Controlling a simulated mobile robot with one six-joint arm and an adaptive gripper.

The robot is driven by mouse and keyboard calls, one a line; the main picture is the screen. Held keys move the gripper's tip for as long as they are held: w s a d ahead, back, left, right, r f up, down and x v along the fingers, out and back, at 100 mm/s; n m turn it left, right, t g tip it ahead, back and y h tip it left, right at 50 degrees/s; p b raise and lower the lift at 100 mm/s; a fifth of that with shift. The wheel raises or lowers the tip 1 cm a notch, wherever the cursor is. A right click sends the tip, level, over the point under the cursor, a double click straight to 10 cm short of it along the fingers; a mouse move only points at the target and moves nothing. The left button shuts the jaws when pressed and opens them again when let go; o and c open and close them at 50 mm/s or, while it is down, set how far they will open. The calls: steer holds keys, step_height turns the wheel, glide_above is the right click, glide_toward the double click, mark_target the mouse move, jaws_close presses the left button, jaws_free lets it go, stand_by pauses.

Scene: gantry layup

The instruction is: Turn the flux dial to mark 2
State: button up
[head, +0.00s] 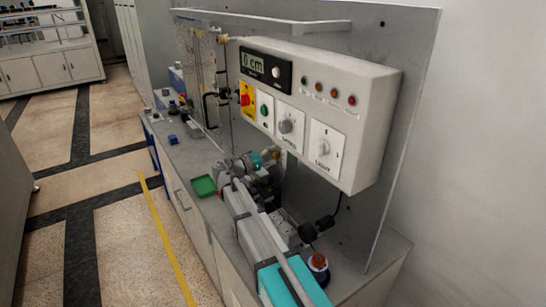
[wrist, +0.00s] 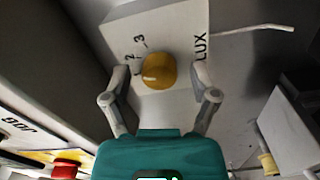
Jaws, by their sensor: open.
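The flux dial (wrist: 158,70) is a round yellow knob on a pale panel (wrist: 187,24) in the wrist view. A light pointer mark shows on the knob's left side; I cannot tell exactly which mark it meets. The printed marks 2 and 3 stand to its upper left, and the letters "LUX" show at its right. My gripper (wrist: 161,74) is open, with one finger on each side of the dial. Gaps show between the fingers and the knob. In the head view I cannot make out the dial near my gripper's teal body.
A control box (head: 318,110) with a display reading 0 cm, lamps and switches hangs above my arm in the head view. A green tray (head: 203,186) lies on the bench. A red knob (wrist: 66,169) on yellow shows at lower left in the wrist view.

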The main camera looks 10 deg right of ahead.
steer(key=shift+a, duration=0.15)
steer(key=v, duration=1.1)
steer(key=shift+s+a, duration=0.15)
steer(key=shift+a, duration=0.2)
